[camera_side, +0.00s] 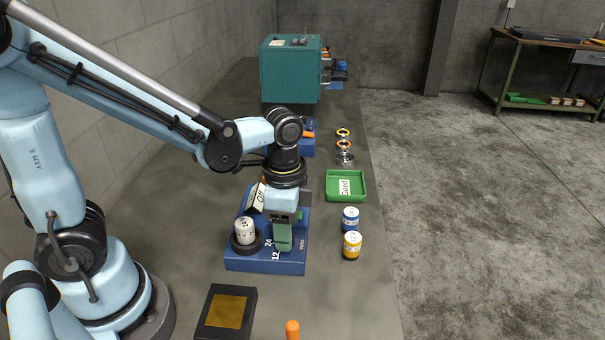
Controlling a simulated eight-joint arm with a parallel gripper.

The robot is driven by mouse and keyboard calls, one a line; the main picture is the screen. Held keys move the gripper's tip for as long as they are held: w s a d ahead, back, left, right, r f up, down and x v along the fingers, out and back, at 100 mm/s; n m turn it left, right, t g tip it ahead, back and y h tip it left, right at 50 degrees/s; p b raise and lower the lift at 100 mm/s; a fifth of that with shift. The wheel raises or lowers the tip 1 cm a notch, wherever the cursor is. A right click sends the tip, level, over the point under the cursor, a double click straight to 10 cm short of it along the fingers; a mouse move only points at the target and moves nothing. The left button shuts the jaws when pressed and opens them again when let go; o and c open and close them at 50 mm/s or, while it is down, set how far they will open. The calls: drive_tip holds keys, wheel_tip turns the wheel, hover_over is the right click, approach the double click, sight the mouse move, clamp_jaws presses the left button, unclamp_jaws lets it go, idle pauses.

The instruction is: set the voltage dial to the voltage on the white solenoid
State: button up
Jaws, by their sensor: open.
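The white solenoid (244,231) stands upright in a round black holder on the left of a blue test box (254,263). It has dark lettering that is too small to read. The box has the marks 24 and 12 and the word Volts on its top near the front right. My gripper (283,246) points down over the right part of the box beside these marks, with its green fingers low at the top face. The fingers are open. The voltage dial is hidden behind or between the fingers, so its setting cannot be told.
A blue solenoid (350,213) and a yellow solenoid (352,240) stand right of the box. A green tray (361,197) labelled Good lies behind them, with several rings (344,146) farther back. A black pad (209,329) and an orange-topped item (292,328) are in front.

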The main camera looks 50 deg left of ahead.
drive_tip(key=shift+f, duration=0.65)
clamp_jaws()
drive_tip(key=shift+n, duration=0.3)
drive_tip(key=n, duration=1.1)
idle(0.5)
